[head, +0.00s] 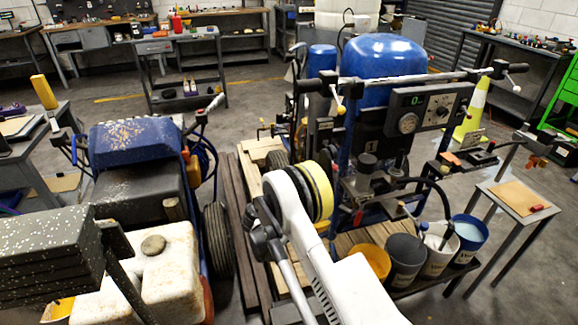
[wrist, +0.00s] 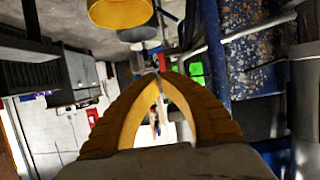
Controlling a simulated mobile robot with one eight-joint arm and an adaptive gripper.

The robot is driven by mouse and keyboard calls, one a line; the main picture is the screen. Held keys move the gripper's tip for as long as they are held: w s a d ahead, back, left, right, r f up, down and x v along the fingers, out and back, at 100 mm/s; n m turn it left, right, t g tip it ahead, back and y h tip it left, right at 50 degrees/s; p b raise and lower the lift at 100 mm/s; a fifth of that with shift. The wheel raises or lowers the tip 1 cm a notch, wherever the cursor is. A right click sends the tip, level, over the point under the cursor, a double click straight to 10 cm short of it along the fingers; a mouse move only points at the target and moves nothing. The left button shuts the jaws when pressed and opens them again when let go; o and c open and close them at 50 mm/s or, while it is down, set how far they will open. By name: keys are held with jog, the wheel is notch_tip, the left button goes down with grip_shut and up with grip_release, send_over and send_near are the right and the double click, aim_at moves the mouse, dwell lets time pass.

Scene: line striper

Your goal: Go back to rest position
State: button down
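My gripper (wrist: 160,76) shows in the wrist view as two curved yellow fingers. Their tips meet at the top of an arch, and I see nothing held between them. Through the gap behind the fingers I see only background. In the head view my white arm rises from the bottom centre and bends near the middle of the picture, beside the blue line striper (head: 385,60). I cannot make out the fingers in the head view.
A second machine with a stained white tank (head: 165,262) stands left of my arm. A yellow bucket (head: 370,263), a dark grey bucket (head: 404,258), a white bucket (head: 438,250) and a blue bucket (head: 469,236) stand right of it. A small side table (head: 500,195) is farther right.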

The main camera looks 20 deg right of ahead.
jog(key=s+a+r+n+t+y, duration=0.1)
jog(key=s+r+n+y, duration=0.3)
jog(key=r, duration=0.7)
jog(key=s+a+r+n+t+y, duration=0.15)
jog(key=r+n, duration=0.35)
jog(key=r, duration=0.6)
jog(key=s+a+r+n+t+y, duration=0.1)
jog(key=s+a+r+n+y, duration=0.1)
jog(key=s, duration=0.5)
jog(key=s+a+r+n+t+y, duration=0.1)
jog(key=s+a+n+t+y, duration=0.1)
jog(key=s, duration=0.6)
jog(key=s+a+r+n+t+y, duration=0.1)
jog(key=s+a+r+n+y, duration=0.1)
jog(key=s+a+n+y, duration=0.2)
jog(key=s, duration=0.3)
jog(key=shift+s+a+r+n, duration=0.3)
jog(key=shift+s+r, duration=0.05)
jog(key=shift+s, duration=0.05)
